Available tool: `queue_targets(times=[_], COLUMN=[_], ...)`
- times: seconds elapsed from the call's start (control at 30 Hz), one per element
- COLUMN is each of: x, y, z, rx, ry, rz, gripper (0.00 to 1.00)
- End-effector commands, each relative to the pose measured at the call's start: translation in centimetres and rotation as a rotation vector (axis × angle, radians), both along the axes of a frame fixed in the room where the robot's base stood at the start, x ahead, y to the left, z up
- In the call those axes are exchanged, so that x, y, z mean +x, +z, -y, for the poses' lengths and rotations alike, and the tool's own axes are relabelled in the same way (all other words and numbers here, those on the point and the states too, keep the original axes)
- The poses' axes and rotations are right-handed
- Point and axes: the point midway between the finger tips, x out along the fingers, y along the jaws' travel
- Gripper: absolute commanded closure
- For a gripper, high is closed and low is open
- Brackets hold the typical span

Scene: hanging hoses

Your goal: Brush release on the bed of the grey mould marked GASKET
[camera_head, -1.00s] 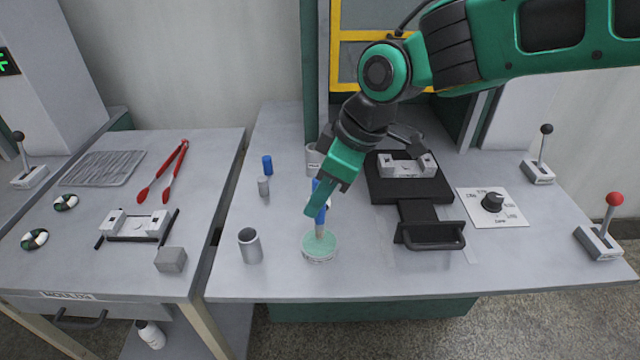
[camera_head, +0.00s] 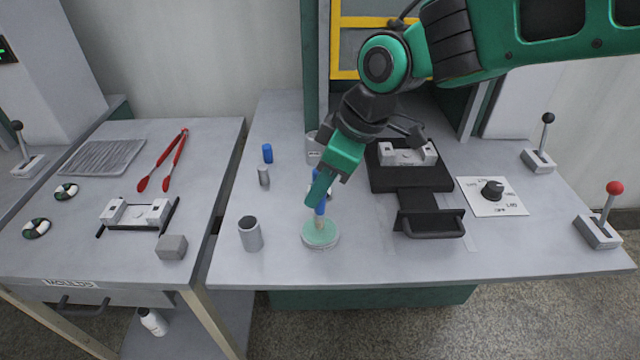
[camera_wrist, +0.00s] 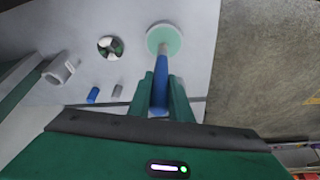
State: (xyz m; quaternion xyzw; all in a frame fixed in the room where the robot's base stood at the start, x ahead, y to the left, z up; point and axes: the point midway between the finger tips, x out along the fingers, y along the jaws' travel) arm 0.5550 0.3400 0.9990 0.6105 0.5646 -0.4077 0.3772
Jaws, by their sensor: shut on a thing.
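My gripper (camera_head: 318,197) is shut on a blue-handled brush (camera_head: 320,209), held nearly upright with its tip down. The brush tip is at the pale green surface of a round dish (camera_head: 320,234); I cannot tell whether it touches. In the wrist view the brush (camera_wrist: 160,95) sits between the fingers and points at the dish (camera_wrist: 164,39). One light grey mould (camera_head: 408,153) sits on the black press plate. Another light mould (camera_head: 135,214) lies on the left table. Their markings are too small to read, so I cannot tell which says GASKET.
The press plate's handle (camera_head: 431,226) is to the right.

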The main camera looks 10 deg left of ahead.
Motion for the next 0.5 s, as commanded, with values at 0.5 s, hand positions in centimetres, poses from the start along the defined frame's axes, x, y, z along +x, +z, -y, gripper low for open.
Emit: queue_targets(times=[0.5], x=[0.01], y=[-0.56], z=[0.03], rx=[-0.001], ry=[0.0], rz=[0.0], gripper=[1.0])
